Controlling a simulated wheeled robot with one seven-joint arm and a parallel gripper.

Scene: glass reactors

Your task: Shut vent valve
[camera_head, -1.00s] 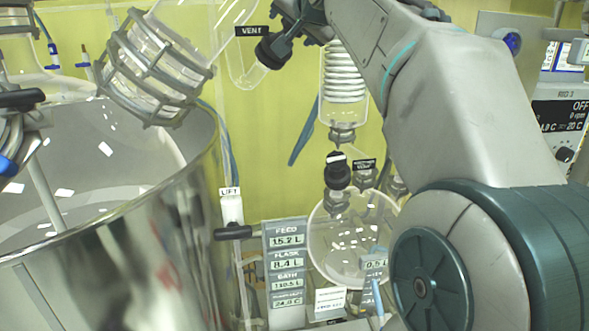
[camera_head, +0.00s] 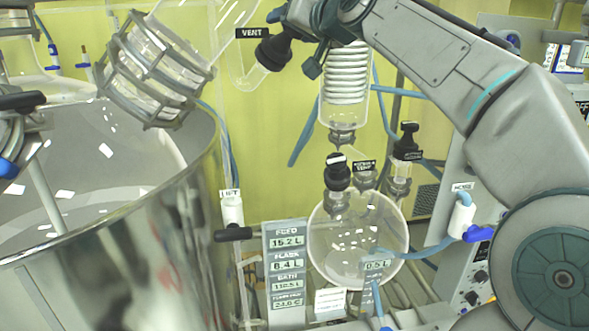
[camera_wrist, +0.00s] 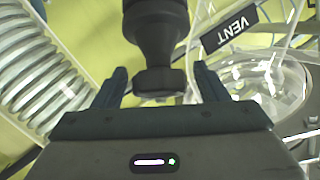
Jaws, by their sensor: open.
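The vent valve is a black knob (camera_head: 273,52) on a slanted glass neck, just right of the black VENT label (camera_head: 252,33) in the head view. In the wrist view the black knob (camera_wrist: 157,45) is at top centre, with the VENT label (camera_wrist: 229,29) to its right. My gripper (camera_wrist: 162,84) is open, with one dark finger on each side of the knob's near end and visible gaps between. In the head view my gripper (camera_head: 294,40) is at the knob's right side. The jaws are not closed on it.
A coiled glass condenser (camera_head: 344,90) hangs right beside my gripper. A caged glass vessel (camera_head: 155,70) is to the left above a large metal bath (camera_head: 130,255). Below are a round glass flask (camera_head: 355,240), a black-capped valve (camera_head: 337,172) and the LIFT handle (camera_head: 233,234).

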